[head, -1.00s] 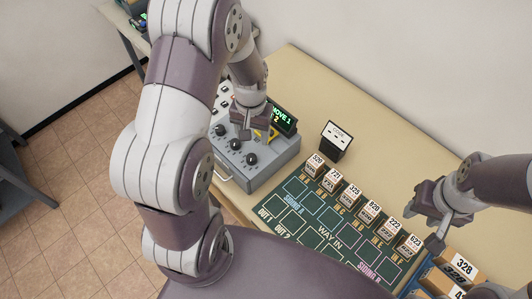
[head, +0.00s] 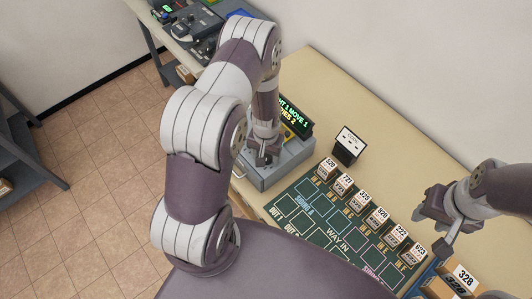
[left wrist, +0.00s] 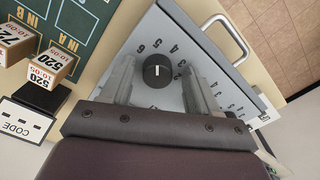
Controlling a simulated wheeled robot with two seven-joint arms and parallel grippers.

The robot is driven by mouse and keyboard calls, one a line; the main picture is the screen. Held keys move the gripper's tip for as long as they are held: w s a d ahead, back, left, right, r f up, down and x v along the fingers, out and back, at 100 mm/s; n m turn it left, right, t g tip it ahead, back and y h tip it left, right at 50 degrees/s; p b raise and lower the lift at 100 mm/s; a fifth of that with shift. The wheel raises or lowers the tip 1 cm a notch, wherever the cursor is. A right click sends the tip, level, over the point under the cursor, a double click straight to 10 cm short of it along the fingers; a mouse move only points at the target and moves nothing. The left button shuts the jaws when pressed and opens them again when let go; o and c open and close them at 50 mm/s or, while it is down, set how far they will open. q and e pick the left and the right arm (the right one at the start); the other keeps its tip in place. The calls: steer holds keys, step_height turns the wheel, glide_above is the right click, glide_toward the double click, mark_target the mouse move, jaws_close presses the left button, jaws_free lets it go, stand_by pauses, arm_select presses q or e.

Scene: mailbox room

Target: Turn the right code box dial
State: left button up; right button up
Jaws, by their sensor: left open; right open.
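The grey code box (head: 292,163) stands on the table, largely hidden by my left arm in the head view. In the left wrist view its black round dial (left wrist: 158,71), with a white pointer line and numbers around it, lies nearest the mat. My left gripper (head: 264,158) is over the box panel, pointing down. In the left wrist view its open fingers stand on either side of the dial with a gap visible on both sides. Other dials are hidden. My right gripper (head: 440,225) is open and empty above the table's right side.
A lit display (head: 296,117) stands behind the box. A green mat (head: 322,222) with several numbered blocks (head: 376,215) lies to the right. A black CODE card stand (head: 347,146) is behind it. A metal handle (left wrist: 228,38) sticks out from the box's side.

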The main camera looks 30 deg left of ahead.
arm_select(q)
steer(key=shift+d, duration=0.15)
steer(key=c, duration=1)
steer(key=shift+c, duration=0.2)
steer(key=shift+w+n, duration=0.1)
steer(key=shift+n, duration=0.3)
steer(key=n+b, duration=0.1)
steer(key=n, duration=0.2)
steer(key=shift+n+b, duration=0.7)
steer(key=shift+n, duration=1.4)
steer(key=shift+r, duration=0.1)
steer(key=o, duration=1)
steer(key=shift+o, duration=0.2)
